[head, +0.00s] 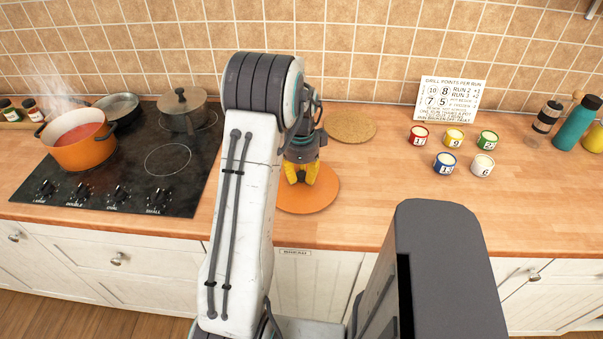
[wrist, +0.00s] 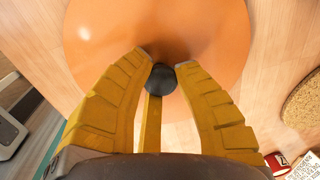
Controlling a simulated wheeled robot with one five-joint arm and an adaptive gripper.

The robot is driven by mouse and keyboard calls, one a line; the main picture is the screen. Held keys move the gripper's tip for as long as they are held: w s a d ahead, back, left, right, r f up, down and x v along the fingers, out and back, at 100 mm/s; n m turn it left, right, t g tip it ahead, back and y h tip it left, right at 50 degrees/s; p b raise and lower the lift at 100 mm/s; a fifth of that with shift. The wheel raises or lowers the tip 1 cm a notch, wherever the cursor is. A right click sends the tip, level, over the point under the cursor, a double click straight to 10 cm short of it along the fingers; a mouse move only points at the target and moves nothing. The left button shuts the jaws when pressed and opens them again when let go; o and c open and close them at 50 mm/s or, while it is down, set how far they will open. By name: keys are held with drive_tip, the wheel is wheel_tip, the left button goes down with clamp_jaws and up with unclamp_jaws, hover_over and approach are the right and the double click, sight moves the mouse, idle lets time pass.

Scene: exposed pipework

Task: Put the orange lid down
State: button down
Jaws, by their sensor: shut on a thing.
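The orange lid (head: 309,197) is a flat round disc with a dark knob, over the wooden counter near its front edge in the head view. The wrist view shows the lid (wrist: 200,28) from above, with its black knob (wrist: 160,79) between the fingers. My gripper (head: 303,181) has yellow fingers pointing down at the lid; in the wrist view its fingertips (wrist: 164,66) are on both sides of the knob, shut on it. I cannot tell whether the lid touches the counter. My arm hides part of the lid's left side.
An open orange pot (head: 83,149) steams on the black hob (head: 100,195) at left, beside a lidded pot (head: 183,110). A cork mat (head: 350,126) lies behind the lid. Several numbered tins (head: 446,163) and a sign (head: 449,101) stand to the right. Counter between lid and tins is clear.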

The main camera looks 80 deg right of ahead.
sight(301, 176)
drive_tip(key=shift+f, duration=0.1)
drive_tip(key=c, duration=1.1)
unclamp_jaws()
drive_tip(key=r+b, duration=0.1)
drive_tip(key=r, duration=0.3)
drive_tip(key=r+b, duration=0.1)
drive_tip(key=r, duration=0.3)
drive_tip(key=r+b, duration=0.2)
drive_tip(key=r, duration=0.2)
drive_tip(key=shift+a+r, duration=0.2)
drive_tip(key=shift+a, duration=0.2)
